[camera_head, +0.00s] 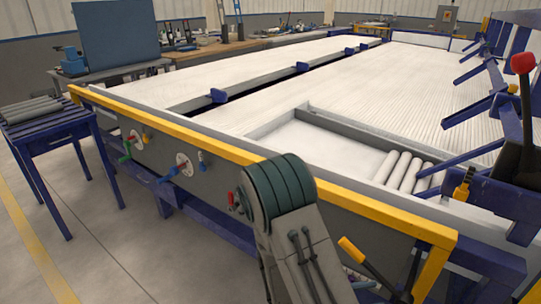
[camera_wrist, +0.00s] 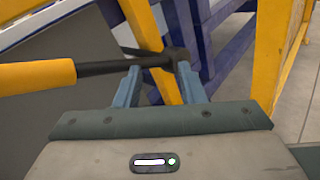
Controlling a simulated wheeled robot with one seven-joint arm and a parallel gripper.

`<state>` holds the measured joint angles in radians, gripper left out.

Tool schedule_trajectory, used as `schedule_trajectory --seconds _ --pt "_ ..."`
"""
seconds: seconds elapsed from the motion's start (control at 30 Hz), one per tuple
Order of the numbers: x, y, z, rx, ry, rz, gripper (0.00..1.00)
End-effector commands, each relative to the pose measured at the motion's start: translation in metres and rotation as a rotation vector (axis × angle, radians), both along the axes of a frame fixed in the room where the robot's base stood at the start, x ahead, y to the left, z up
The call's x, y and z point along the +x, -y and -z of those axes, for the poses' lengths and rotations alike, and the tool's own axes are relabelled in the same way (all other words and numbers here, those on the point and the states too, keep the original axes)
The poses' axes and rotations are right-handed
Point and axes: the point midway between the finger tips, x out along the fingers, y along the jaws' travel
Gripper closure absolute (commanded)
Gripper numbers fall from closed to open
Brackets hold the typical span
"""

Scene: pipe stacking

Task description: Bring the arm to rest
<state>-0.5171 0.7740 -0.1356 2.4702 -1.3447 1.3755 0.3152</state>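My arm shows as a grey link with a dark green joint at the bottom middle of the head view; my gripper is out of sight there. In the wrist view my gripper (camera_wrist: 160,72) has two blue-grey fingers standing apart, with nothing held between them. A lever with a yellow handle (camera_wrist: 38,76) and a black rod crosses just beyond the fingertips; I cannot tell whether they touch it. A yellow-handled lever (camera_head: 362,258) also shows right of my arm in the head view. Several pale pipes (camera_head: 405,170) lie in the machine's recessed bay.
The long machine bed (camera_head: 360,75) has a yellow front rail (camera_head: 190,132) close to my arm. A blue table (camera_head: 50,132) with several grey pipes (camera_head: 30,110) stands at the left. A red-knobbed lever (camera_head: 522,64) rises at the right. Floor at the lower left is clear.

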Motion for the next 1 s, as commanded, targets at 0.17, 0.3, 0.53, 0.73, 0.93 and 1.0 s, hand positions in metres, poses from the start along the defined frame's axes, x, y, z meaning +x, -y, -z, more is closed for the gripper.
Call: schedule_trajectory --seconds 0.17,0.3,0.53,0.73,0.93,1.0 --pt "-0.024 0.008 -0.057 0.150 0.116 0.220 0.64" --pt "-0.045 0.007 -0.094 0.291 0.215 0.393 0.64" --pt "-0.071 -0.006 -0.149 0.553 0.389 0.646 0.64" --pt "-0.082 -0.027 -0.200 0.803 0.557 0.821 0.64" --pt "-0.084 -0.052 -0.257 1.067 0.742 0.953 0.64" --pt "-0.083 -0.060 -0.279 1.162 0.809 0.988 0.64"
